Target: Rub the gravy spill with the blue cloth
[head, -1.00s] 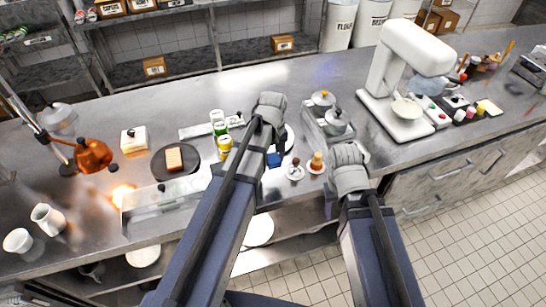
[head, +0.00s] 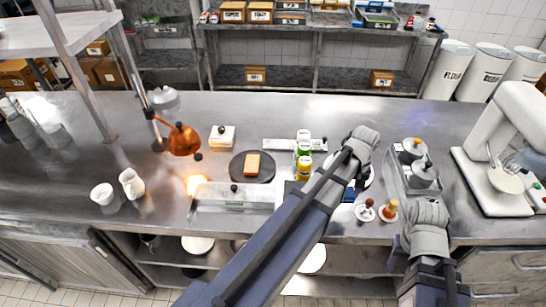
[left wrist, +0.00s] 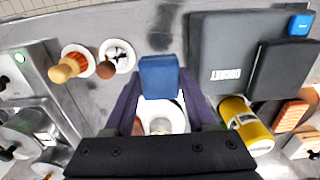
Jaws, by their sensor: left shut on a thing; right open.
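My left gripper (left wrist: 160,98) is shut on the blue cloth (left wrist: 158,77), a small folded block between its fingers. In the head view the left gripper (head: 358,158) is over the counter's front half, and a bit of the blue cloth (head: 349,194) shows below it. A dark smear (left wrist: 160,38) lies on the steel just beyond the cloth in the left wrist view; it may be the gravy spill, and the cloth looks apart from it. The smear is hidden or too small to tell in the head view. My right gripper (head: 426,218) is open and empty near the counter's front edge.
Two small dishes with wooden-topped items (left wrist: 75,62) stand beside the cloth. A white plate (left wrist: 178,118) is under the left gripper. A yellow can (left wrist: 243,122) and a dark case (left wrist: 225,62) are close by. A lidded-pot tray (head: 393,170) and a mixer (head: 500,150) stand to the right.

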